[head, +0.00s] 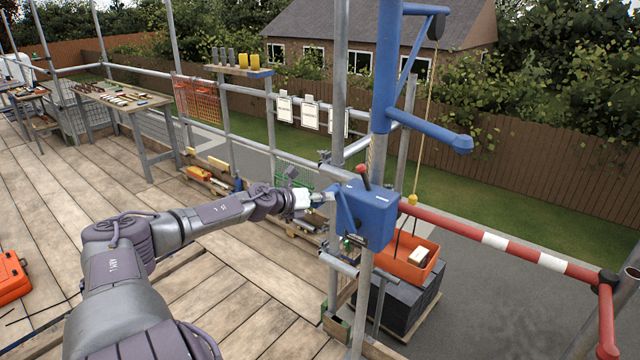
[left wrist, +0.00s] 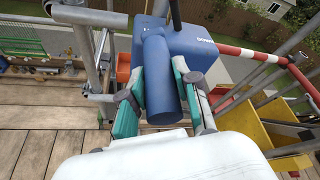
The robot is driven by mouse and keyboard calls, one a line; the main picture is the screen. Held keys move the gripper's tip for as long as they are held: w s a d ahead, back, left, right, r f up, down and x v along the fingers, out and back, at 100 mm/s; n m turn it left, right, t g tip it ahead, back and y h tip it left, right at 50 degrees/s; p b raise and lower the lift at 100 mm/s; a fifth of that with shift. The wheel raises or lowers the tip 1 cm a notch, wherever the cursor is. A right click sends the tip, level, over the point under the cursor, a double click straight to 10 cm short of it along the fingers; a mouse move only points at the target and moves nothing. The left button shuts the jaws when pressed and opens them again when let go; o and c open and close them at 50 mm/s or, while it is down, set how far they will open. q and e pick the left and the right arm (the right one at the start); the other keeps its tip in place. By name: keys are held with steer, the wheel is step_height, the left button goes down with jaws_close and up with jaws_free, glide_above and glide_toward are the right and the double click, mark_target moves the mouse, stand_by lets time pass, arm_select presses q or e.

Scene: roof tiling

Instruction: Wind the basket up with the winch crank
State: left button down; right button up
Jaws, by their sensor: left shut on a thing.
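The winch is a blue box (head: 370,215) on the blue hoist post, with a red-knobbed lever (head: 362,171) on top. Its crank (head: 346,212) is a blue arm on the side facing me. In the left wrist view the crank's thick blue grip (left wrist: 160,80) lies between the teal-lined fingers of my left gripper (left wrist: 163,108), which is shut on it. My left gripper (head: 322,198) also shows small in the head view. The orange basket (head: 402,268) is low, beyond the guard rail, under a yellow hook fitting (head: 412,199); a pale item lies in it. My right gripper is out of view.
A red and white rail (head: 495,241) runs right from the post. Dark stacked slabs (head: 400,305) are beneath the basket. Scaffold poles (head: 340,80) stand close to the winch. A workbench (head: 122,97) with tools is at the left back. The plank deck (head: 50,190) is mostly clear.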

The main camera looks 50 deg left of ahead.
arm_select(q)
steer(key=shift+d+f, duration=0.15)
steer(key=shift+d, duration=0.2)
steer(key=c, duration=1.1)
jaws_free()
steer(key=shift+o, duration=1.3)
steer(key=shift+w+d, duration=0.2)
steer(key=shift+a, duration=0.2)
